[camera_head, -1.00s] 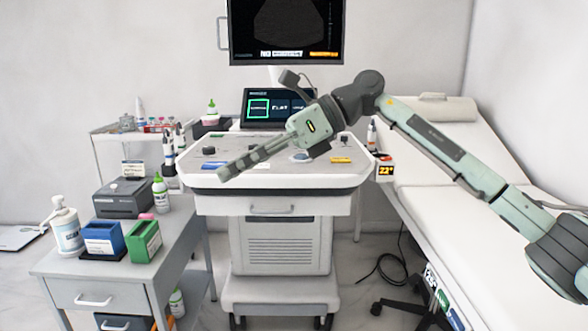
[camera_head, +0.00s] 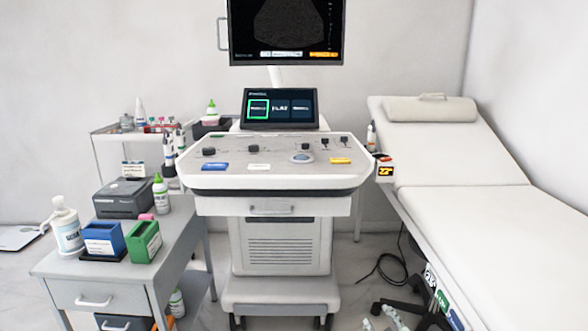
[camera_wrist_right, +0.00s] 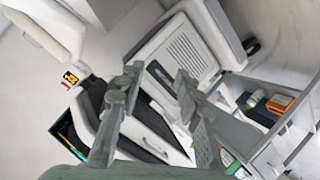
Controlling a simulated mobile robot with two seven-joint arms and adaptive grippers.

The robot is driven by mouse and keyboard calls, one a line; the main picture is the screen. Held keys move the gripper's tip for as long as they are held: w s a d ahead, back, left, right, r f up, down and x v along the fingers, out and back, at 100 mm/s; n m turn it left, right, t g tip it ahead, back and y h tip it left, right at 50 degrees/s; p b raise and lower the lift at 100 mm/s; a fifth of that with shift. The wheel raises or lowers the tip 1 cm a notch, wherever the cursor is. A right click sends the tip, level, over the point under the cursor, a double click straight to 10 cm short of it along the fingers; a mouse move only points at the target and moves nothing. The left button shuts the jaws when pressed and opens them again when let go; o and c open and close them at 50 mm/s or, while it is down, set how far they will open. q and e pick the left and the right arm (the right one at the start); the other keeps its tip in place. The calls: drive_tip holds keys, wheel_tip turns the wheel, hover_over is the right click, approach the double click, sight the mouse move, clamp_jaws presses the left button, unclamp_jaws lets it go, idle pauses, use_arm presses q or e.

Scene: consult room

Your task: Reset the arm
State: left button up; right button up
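My right gripper (camera_head: 383,319) shows only as its pale green fingertips at the bottom edge of the head view, in front of the ultrasound cart and beside the examination couch. In the right wrist view its two fingers (camera_wrist_right: 158,76) stand apart, with nothing held between them. The rest of the right arm is out of the head view. My left gripper is in neither view.
The ultrasound cart (camera_head: 270,208) stands in the middle under a monitor (camera_head: 286,28). The couch (camera_head: 480,225) is on the right. A grey side table (camera_head: 180,235) with bottles, a printer and boxes is on the left. A black cable lies on the floor.

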drive_tip(key=s+d+f+m+g, duration=0.2)
drive_tip(key=s+f, duration=0.4)
drive_tip(key=s, duration=0.3)
drive_tip(key=s+d+f+m+g+h, duration=0.1)
drive_tip(key=s+f+g, duration=0.4)
drive_tip(key=s, duration=0.5)
drive_tip(key=s+d+f+m+g, duration=0.2)
drive_tip(key=s+d+f+g, duration=0.1)
drive_tip(key=s+f, duration=0.4)
drive_tip(key=s+d, duration=0.1)
drive_tip(key=s, duration=0.2)
drive_tip(key=shift+d+f+m+g, duration=0.2)
drive_tip(key=shift+d+m+g, duration=0.1)
drive_tip(key=shift+d+m, duration=0.1)
